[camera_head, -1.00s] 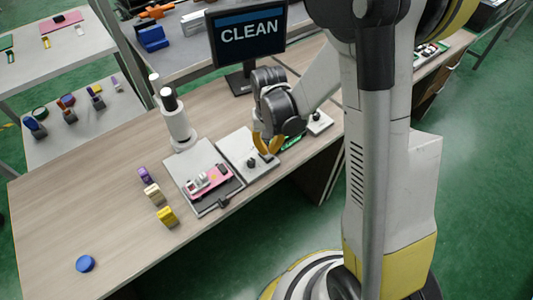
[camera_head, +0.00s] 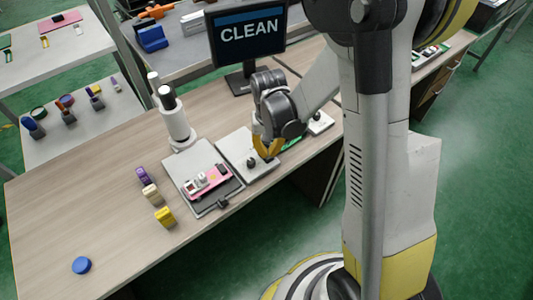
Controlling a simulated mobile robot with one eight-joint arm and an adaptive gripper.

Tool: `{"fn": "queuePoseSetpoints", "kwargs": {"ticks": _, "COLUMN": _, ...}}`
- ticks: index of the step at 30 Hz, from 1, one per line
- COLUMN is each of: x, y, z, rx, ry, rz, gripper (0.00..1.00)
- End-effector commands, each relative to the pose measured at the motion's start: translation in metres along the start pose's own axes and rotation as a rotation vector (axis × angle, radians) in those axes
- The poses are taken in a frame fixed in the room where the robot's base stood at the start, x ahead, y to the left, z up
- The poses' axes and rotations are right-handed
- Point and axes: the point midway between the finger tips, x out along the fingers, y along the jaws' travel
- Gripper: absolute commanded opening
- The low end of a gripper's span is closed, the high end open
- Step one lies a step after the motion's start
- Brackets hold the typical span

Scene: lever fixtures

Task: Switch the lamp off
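My gripper (camera_head: 267,154) has yellow fingers and points down over the right part of a pale plate (camera_head: 262,170) on the desk. A small black lever knob (camera_head: 251,162) stands on that plate, just left of the fingers. I see no clear contact between them. The fingers are small and partly hidden by the dark wrist, so their opening is unclear. A second black knob (camera_head: 317,117) is on a small pale plate to the right, behind my arm. No thing is clearly recognisable as the lamp; a white upright device (camera_head: 176,122) with a black-topped cylinder stands at the back left.
A pink board (camera_head: 208,183) lies on a grey fixture (camera_head: 190,165) with a dark front handle (camera_head: 222,204). Purple, beige and yellow blocks (camera_head: 165,217) and a blue disc (camera_head: 81,265) are left. A monitor reading CLEAN (camera_head: 249,32) stands behind.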

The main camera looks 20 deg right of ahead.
Motion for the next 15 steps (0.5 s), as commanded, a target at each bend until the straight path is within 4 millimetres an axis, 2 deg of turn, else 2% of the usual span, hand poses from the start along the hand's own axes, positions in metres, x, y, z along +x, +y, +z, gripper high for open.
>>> {"fn": "queuePoseSetpoints", "kwargs": {"ticks": 15, "x": 0.0085, "y": 0.0000, "z": -0.0001, "rx": 0.000, "ry": 0.000, "rz": 0.000, "gripper": 0.00}}
